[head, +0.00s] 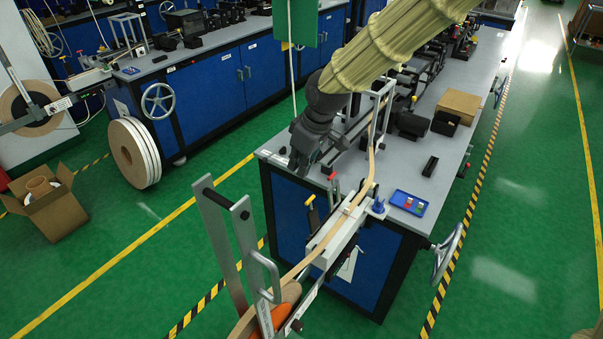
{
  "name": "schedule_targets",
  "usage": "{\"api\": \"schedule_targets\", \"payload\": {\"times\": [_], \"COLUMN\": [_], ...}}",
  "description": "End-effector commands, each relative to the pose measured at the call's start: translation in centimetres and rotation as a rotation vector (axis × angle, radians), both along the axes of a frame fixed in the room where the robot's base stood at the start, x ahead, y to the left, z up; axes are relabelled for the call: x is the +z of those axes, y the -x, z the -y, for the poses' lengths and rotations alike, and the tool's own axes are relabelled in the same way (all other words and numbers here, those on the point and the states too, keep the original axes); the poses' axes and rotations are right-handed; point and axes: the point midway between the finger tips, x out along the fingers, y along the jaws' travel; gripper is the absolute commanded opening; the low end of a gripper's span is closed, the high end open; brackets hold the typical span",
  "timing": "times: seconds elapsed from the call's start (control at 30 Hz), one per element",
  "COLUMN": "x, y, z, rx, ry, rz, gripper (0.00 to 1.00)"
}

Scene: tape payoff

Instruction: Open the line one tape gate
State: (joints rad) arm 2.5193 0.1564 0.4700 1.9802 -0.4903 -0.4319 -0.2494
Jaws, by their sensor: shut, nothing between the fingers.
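My arm in a tan sleeve reaches in from the top right. My dark gripper (299,166) points down above the near left corner of the near bench, shut and empty. A tan tape (322,243) runs from the orange-sided reel (283,314) at the bottom up over a white guide (335,247) and through an upright metal frame (379,110) on the bench. A small red-topped part and a yellow-topped lever (311,200) stand beside the guide, just below my gripper, apart from it. Which part is the gate, and whether it is open, I cannot tell.
A blue tray (408,203) with small coloured pieces, a black block (430,166) and a cardboard box (459,105) lie on the bench. Grey upright bars (224,236) stand at the reel. A handwheel (447,252) juts out right. Green floor is free on both sides.

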Motion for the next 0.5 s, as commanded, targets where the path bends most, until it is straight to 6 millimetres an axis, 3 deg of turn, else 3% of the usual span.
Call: {"api": "schedule_targets", "payload": {"times": [0.17,0.5], "x": [-0.8,-5.3], "y": [0.0,-1.1], "z": [-0.2,-1.3], "rx": [0.001,0.001], "ry": [0.003,0.002], "rz": [-0.002,-0.005], "gripper": [0.0,0.0]}}
